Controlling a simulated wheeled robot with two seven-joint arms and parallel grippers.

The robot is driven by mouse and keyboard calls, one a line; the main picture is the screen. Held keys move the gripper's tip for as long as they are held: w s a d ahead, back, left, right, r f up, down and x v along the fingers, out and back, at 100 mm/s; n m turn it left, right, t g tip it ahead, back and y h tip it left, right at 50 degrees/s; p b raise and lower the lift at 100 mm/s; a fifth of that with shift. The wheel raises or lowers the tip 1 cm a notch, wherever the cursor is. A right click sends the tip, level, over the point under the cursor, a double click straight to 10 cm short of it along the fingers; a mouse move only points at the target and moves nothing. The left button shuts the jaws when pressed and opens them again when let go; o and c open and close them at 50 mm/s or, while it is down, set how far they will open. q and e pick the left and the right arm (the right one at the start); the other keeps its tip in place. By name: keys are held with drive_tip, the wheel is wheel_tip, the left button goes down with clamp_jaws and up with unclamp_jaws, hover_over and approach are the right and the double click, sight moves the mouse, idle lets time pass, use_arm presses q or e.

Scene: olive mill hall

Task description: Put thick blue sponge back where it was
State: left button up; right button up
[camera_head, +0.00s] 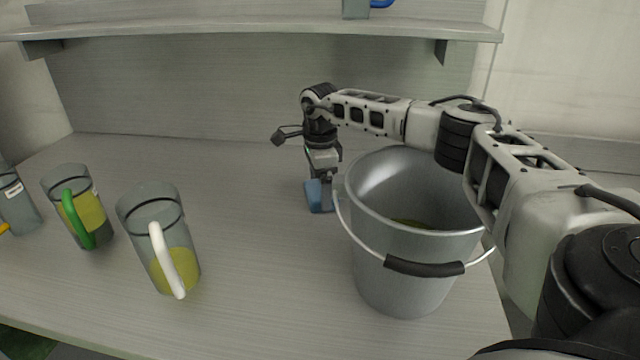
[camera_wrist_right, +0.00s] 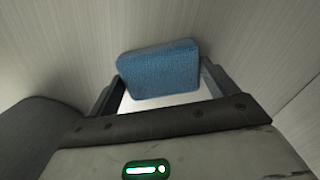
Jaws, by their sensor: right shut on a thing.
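The thick blue sponge (camera_head: 314,196) is at the table's middle, left of and behind the metal bucket's near side in the head view. My right gripper (camera_head: 321,183) points down from above and is shut on it. In the right wrist view the sponge (camera_wrist_right: 160,70) sits between the two fingers of my right gripper (camera_wrist_right: 162,85). Whether the sponge touches the tabletop is hard to tell. My left gripper is not in view.
A metal bucket (camera_head: 372,262) with a black-gripped handle and yellowish liquid stands right of the gripper, close to my right arm. Several jugs stand at left, among them a white-handled one (camera_head: 135,215) and a green-handled one (camera_head: 53,183). A shelf (camera_head: 250,27) runs above the back.

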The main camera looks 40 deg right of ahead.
drive_tip(key=o, duration=0.7)
wheel_tip(320, 180, up, 12)
drive_tip(key=shift+r, duration=0.15)
drive_tip(key=shift+p, duration=0.35)
